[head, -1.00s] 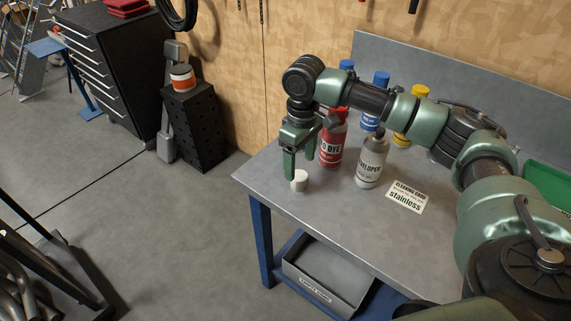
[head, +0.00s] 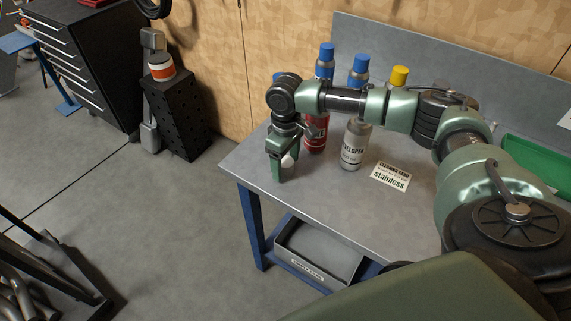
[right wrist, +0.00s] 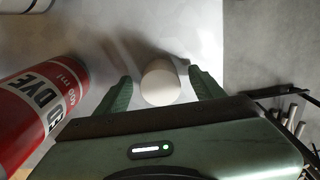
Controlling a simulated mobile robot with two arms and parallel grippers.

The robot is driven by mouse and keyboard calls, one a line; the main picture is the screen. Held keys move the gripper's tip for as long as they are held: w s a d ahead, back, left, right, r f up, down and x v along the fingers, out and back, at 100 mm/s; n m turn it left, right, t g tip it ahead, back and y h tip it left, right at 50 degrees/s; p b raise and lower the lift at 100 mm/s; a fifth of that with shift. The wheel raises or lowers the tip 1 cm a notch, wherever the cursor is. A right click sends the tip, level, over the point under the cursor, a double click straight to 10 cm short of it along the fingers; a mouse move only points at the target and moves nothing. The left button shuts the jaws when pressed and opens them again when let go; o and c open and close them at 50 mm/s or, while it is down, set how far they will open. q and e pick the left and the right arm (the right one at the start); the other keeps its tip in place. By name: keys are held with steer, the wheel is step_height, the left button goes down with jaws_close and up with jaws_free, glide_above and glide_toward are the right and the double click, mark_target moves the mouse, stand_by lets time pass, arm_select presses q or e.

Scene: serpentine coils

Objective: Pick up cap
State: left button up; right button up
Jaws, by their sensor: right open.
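The white cap (head: 289,160) stands on the metal bench near its left edge, partly hidden by a finger in the head view. My right gripper (head: 282,169) is open and low over the bench, with its fingers around the cap. In the right wrist view the cap (right wrist: 161,82) sits between the two open fingers (right wrist: 162,91). Gaps show on both sides, and the cap looks closer to the right finger. My left gripper is not in view.
A red dye bottle (head: 316,140) stands close beside the right gripper; it also shows in the right wrist view (right wrist: 42,103). A silver developer bottle (head: 353,152) and a label card (head: 390,177) are further right. Blue- and yellow-capped bottles stand behind. The bench's front left is clear.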

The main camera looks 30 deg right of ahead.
steer(key=c, duration=1.4)
steer(key=shift+r, duration=0.1)
